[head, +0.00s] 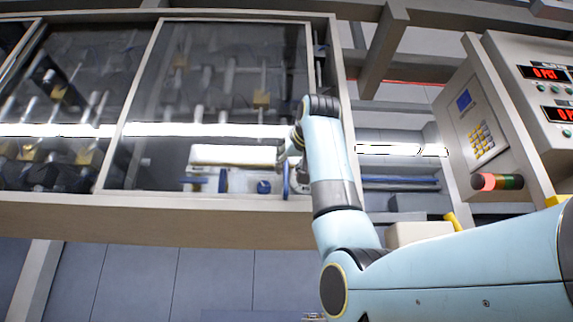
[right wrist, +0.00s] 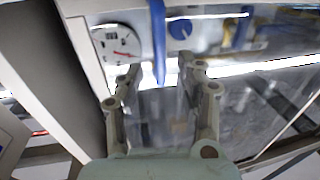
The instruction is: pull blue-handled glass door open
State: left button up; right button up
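The glass door (head: 220,75) is a framed pane on the front of a long beige cabinet. Its blue handle (head: 286,180) is a vertical bar near the lower right of the door, partly hidden by my right gripper. In the right wrist view the handle (right wrist: 159,40) hangs down between the two fingers, with a gap visible on each side. My right gripper (right wrist: 160,72) is open around the handle's end, not closed on it. In the head view this gripper (head: 291,152) is seen side-on at the door. The door looks closed. My left gripper is not in view.
Behind the glass are pipes, valves and a white block. A round gauge with a red needle (right wrist: 116,43) shows beside the handle in the right wrist view. A control panel with a yellow keypad (head: 481,139) and a signal light (head: 497,182) stand at the right.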

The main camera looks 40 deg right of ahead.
aim_at(287, 170)
jog(key=p+x, duration=0.1)
jog(key=x, duration=0.2)
jog(key=shift+w+d+r+p, duration=0.15)
jog(key=shift+w+p, duration=0.25)
jog(key=shift+w+d, duration=0.15)
jog(key=shift+w, duration=0.2)
jog(key=shift+c, duration=1.5)
jog(key=c, duration=0.4)
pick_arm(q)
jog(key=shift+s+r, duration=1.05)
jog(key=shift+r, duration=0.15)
pick_arm(e)
grip_shut()
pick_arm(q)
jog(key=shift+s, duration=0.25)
pick_arm(e)
jog(key=shift+w+f, duration=0.15)
jog(key=shift+f, duration=0.05)
